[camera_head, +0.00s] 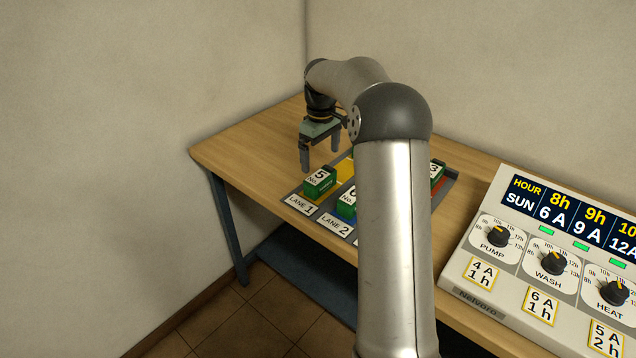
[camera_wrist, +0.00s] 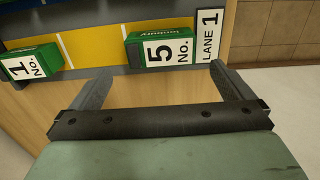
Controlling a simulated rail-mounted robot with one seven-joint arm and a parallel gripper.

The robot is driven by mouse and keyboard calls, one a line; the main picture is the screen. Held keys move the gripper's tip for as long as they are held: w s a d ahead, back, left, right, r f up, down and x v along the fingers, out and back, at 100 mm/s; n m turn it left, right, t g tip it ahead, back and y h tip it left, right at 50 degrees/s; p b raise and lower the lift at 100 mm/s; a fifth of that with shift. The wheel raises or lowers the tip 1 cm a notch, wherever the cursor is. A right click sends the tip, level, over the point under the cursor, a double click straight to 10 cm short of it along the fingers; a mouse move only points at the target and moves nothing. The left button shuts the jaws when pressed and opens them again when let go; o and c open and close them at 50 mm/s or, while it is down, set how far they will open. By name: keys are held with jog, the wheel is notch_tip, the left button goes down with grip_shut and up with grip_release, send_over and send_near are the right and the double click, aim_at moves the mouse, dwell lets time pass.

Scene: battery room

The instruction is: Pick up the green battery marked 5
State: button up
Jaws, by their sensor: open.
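The green battery marked 5 (camera_head: 320,183) sits at the front end of the yellow lane, by the LANE 1 label (camera_head: 299,205). In the wrist view the battery (camera_wrist: 160,48) lies beyond the fingertips, between them from side to side. My gripper (camera_head: 320,160) is open and empty, above and slightly behind the battery in the head view. Its two fingers also show in the wrist view (camera_wrist: 161,72). I see no contact between the fingers and the battery.
Another green battery, marked 1 (camera_wrist: 31,62), lies left in the wrist view. A control panel (camera_head: 555,262) stands right. The table's (camera_head: 235,148) left end is clear.

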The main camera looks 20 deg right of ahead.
aim_at(320, 175)
notch_tip(320, 175, down, 9)
jog(key=shift+f+p, duration=0.15)
jog(key=shift+p, duration=0.35)
jog(key=c, duration=1.2)
